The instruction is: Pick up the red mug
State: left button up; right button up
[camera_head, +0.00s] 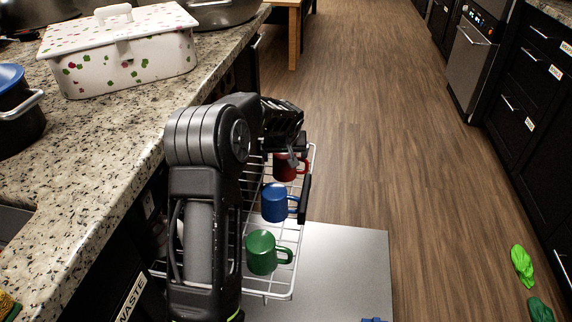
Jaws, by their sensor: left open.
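The red mug (285,171) sits at the far end of a white wire rack (284,296), in line behind a blue mug (273,204) and a green mug (261,254). My left gripper (294,160) is open and hangs over the red mug, hiding its upper part. One finger shows in front of the mug; I cannot tell whether the fingers touch it. My left arm covers the left side of the rack. My right gripper is not in view.
A granite counter (90,205) runs along the left, with a white speckled lidded dish (125,62) and a dark pot with a blue lid (18,110) on it. Green items (522,265) lie on the floor at right. The wooden floor is mostly clear.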

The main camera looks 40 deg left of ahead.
pick_arm(q)
jog(key=shift+w+a+f, duration=0.1)
jog(key=shift+w+f, duration=0.05)
jog(key=shift+f, duration=0.1)
dwell(0.4)
jog(key=c, duration=1.8)
jog(key=shift+o, duration=0.2)
jog(key=shift+r, duration=0.15)
notch_tip(320, 180, up, 10)
jog(key=shift+f+p, duration=0.1)
jog(key=shift+p, duration=1.1)
